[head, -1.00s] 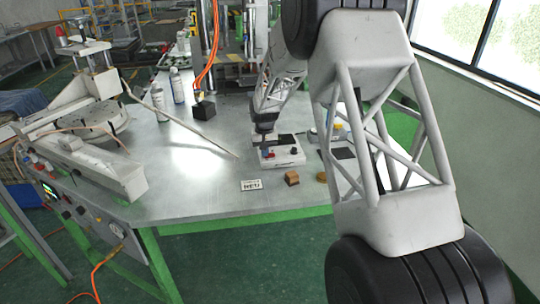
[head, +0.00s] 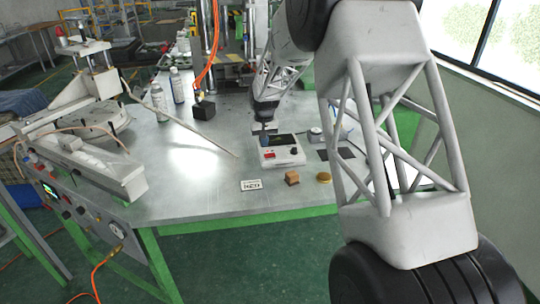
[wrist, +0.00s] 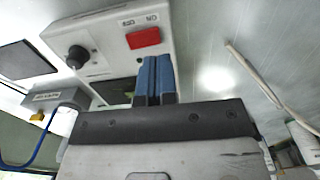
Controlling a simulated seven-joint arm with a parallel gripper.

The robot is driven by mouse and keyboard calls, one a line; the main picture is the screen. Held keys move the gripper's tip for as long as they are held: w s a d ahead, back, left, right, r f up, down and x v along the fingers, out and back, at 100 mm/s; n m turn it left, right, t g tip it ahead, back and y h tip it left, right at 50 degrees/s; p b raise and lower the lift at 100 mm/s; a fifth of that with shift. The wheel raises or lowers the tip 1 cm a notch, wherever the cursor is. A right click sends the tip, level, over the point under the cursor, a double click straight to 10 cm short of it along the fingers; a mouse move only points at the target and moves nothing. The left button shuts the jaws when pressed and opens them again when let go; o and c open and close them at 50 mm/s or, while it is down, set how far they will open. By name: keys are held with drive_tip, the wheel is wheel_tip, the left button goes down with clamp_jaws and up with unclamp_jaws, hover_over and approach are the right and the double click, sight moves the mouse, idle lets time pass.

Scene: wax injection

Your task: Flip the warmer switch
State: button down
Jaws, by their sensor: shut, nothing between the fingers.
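The warmer (head: 284,157) is a white box with a dark top, standing on the metal table. Its red switch (head: 269,155) is on the left of the front face, with a black knob to the right. In the wrist view the red switch (wrist: 144,38) lies under OFF and ON labels, which appear upside down; I cannot tell which way it is tipped. My gripper (head: 264,139) is at the warmer's back left, apart from the switch. Its blue fingers (wrist: 154,78) are shut and empty, pointing towards the switch.
A small brown block (head: 292,178), a yellow disc (head: 324,177) and a label card (head: 251,185) lie in front of the warmer. A thin rod (head: 190,125) slants across the table on the left. A black block (head: 204,110) stands behind.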

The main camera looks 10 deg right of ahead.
drive_tip(key=shift+r, duration=1.1)
drive_tip(key=shift+s+r, duration=0.15)
drive_tip(key=shift+r, duration=0.05)
drive_tip(key=s+d+r, duration=0.1)
drive_tip(key=s+r, duration=0.4)
drive_tip(key=s, duration=0.4)
drive_tip(key=s+d+r+t, duration=0.1)
drive_tip(key=s+r, duration=0.5)
drive_tip(key=s, duration=0.4)
drive_tip(key=s+d+r, duration=0.1)
drive_tip(key=s+r, duration=0.4)
drive_tip(key=s, duration=0.4)
drive_tip(key=s+d+f+t, duration=0.1)
drive_tip(key=s, duration=2.7)
drive_tip(key=shift+f+t, duration=0.3)
